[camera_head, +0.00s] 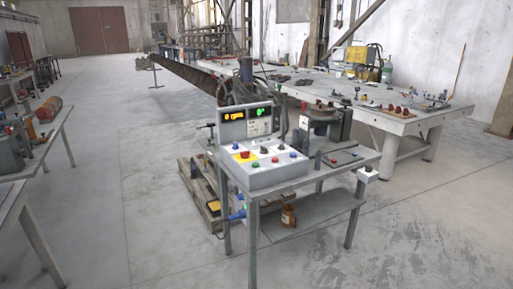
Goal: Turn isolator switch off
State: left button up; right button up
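A grey control box (265,174) sits on the left part of a metal work table, with several coloured buttons on its sloped top. A red knob on a yellow patch (244,154) is among them. Behind the buttons stands a display panel (245,122) with lit orange and green readouts. A small pale box (367,174) with a dark knob-like part on top is fixed at the table's right front corner. I cannot tell for certain which of these parts is the isolator switch, or its position. Neither of my grippers is in view.
The work table (340,177) has a lower shelf with a brown container (288,215). A wooden pallet (203,197) lies at its left. A large table (400,122) with tools stands behind right, and benches line the left. The floor in front is clear.

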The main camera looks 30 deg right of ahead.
aim_at(245, 155)
jog(key=i+z, duration=0.2)
jog(key=z, duration=0.8)
